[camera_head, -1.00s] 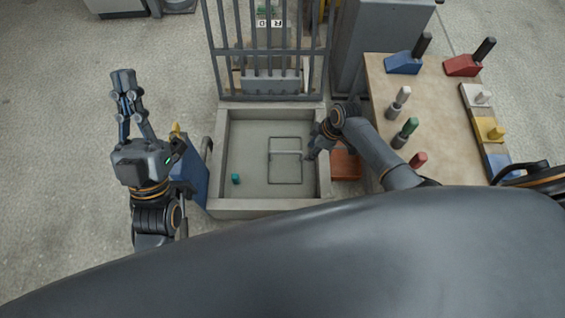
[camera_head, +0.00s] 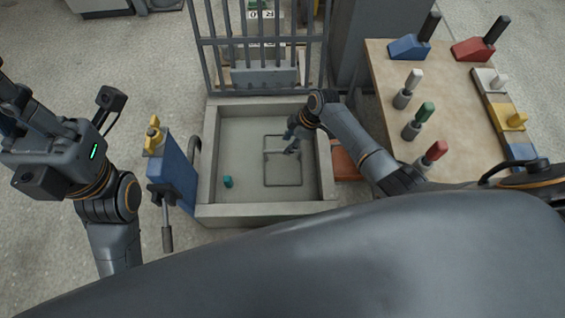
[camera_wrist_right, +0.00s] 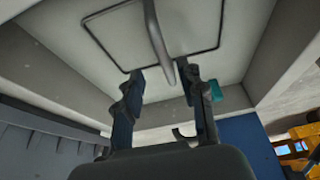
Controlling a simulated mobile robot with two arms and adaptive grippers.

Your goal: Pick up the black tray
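No solid black tray can be made out. A thin dark rectangular frame (camera_head: 283,185) lies on the floor of the grey mould (camera_head: 208,150), with a grey bar across it. The frame also shows in the right wrist view (camera_wrist_right: 103,52), with the grey bar (camera_wrist_right: 155,35) rising above it. My right gripper (camera_head: 291,146) is over the far part of the frame. In the right wrist view its fingers (camera_wrist_right: 162,78) are apart, with the bar's end appearing between their tips; contact is not visible. My left gripper (camera_head: 15,105) is at the left edge, outside the mould, its fingertips cut off.
A small teal block (camera_head: 228,182) sits in the mould's left part. A barred panel (camera_head: 262,60) stands behind the mould. A blue box (camera_head: 173,175) with a yellow knob is at its left. A bench (camera_head: 385,75) with several coloured-handled tools stands right; an orange-red block (camera_head: 345,163) is beside the mould.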

